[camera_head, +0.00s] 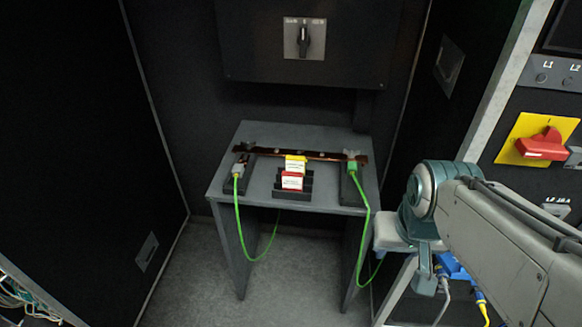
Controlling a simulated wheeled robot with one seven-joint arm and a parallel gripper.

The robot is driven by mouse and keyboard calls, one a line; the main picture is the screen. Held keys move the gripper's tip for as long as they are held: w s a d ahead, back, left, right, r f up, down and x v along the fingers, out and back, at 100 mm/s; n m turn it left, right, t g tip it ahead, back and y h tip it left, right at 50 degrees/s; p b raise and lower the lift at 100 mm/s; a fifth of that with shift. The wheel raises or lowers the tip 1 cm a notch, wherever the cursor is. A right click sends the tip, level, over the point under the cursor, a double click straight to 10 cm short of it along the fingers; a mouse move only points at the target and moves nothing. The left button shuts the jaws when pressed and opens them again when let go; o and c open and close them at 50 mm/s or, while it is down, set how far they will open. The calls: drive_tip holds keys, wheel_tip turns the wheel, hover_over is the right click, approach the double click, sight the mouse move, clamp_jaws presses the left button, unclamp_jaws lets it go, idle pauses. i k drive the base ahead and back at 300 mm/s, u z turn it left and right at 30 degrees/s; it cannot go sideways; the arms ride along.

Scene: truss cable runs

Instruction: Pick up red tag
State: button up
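The red tag (292,182) stands in a small black slotted rack (292,196) on the grey table. It has a white label with text too small to read. A yellow tag (296,163) with a white label stands right behind it in the rack. My arm comes in from the right and its teal and grey joint is beside the table's right side. My gripper cannot be made out in this view, and nothing touches the red tag.
The grey table (250,143) carries a copper bar (325,155) behind the tags. Green cables (238,222) with clamps sit at both bar ends and hang over the front. A dark panel with a rotary switch (304,38) is above. A red handle (541,146) is at right.

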sight(292, 181)
drive_tip(key=u, duration=1.05)
drive_tip(key=i, duration=0.5)
